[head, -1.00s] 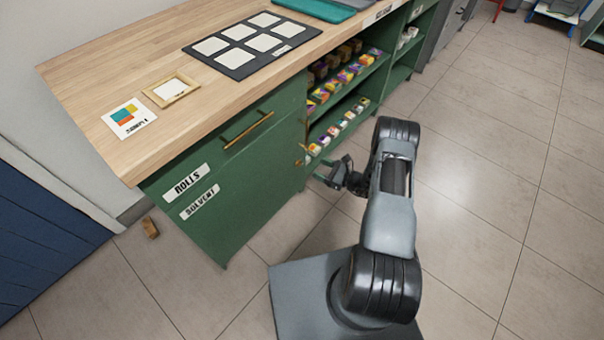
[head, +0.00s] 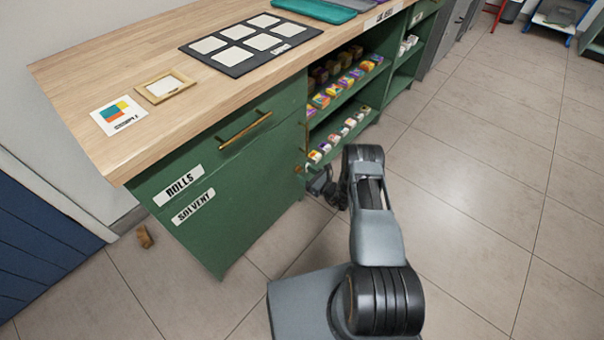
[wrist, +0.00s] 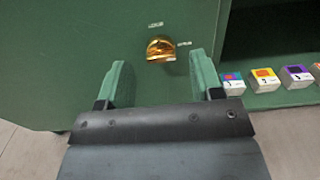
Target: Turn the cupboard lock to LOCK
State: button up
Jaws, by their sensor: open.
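The cupboard lock is a round brass knob (wrist: 160,49) on the green cupboard door (wrist: 75,40) in the wrist view. Small white labels (wrist: 155,25) sit above it and to its right; their words are too small to read. My gripper (wrist: 158,75) is open, its two green-padded fingers pointing at the door. The knob lies just beyond and between the fingertips, with no visible grip on it. In the head view my gripper (head: 322,185) is low at the right edge of the green cupboard (head: 235,190), partly hidden by my arm.
Open shelves (head: 345,105) with several small coloured boxes (wrist: 265,78) stand right of the door. A drawer with a brass bar handle (head: 243,129) is above it. The tiled floor at right is clear.

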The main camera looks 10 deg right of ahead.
aim_at(299, 170)
jog(key=shift+x, duration=1.25)
jog(key=shift+c, duration=0.3)
jog(key=c, duration=0.9)
jog(key=shift+o, duration=0.2)
